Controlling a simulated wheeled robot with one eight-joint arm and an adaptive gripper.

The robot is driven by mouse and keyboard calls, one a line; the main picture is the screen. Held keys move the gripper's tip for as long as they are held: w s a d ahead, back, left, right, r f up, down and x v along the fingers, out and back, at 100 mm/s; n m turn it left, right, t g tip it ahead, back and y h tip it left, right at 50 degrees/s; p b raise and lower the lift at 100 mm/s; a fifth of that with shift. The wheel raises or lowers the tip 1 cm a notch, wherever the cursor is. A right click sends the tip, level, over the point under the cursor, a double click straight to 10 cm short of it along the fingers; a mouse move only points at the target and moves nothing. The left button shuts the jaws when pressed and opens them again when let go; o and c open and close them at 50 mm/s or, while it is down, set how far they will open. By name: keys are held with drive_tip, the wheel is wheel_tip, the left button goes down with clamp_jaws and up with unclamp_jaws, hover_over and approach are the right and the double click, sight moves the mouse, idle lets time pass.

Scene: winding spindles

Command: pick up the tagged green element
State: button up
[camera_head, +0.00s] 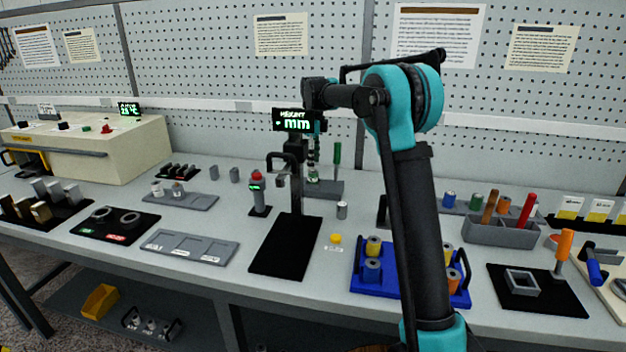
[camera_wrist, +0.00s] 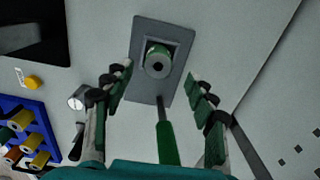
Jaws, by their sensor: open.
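A green cylindrical element (camera_wrist: 157,52) with a pale, holed end face sits in a square holder on a grey plate (camera_wrist: 143,88) in the wrist view. In the head view the green element (camera_head: 313,174) stands on the grey plate (camera_head: 334,190) at the back of the bench, partly hidden by my arm's end. I cannot make out a tag on it. My gripper (camera_wrist: 160,80) is open and empty, pointing down over the plate. Its fingers are on either side of the element's line, apart from it. In the head view my gripper (camera_head: 314,148) is small and dark above the element.
A green-handled tool (camera_wrist: 167,140) stands upright close to the element, between my fingers in the wrist view. The height gauge (camera_head: 297,180) stands in front. A metal cylinder (camera_head: 342,210) and a blue spool tray (camera_head: 362,288) lie nearby. The pegboard is behind.

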sight(313, 173)
drive_tip(key=shift+s+f, duration=0.15)
drive_tip(key=shift+f, duration=2.5)
drive_tip(key=shift+c, duration=0.6)
clamp_jaws()
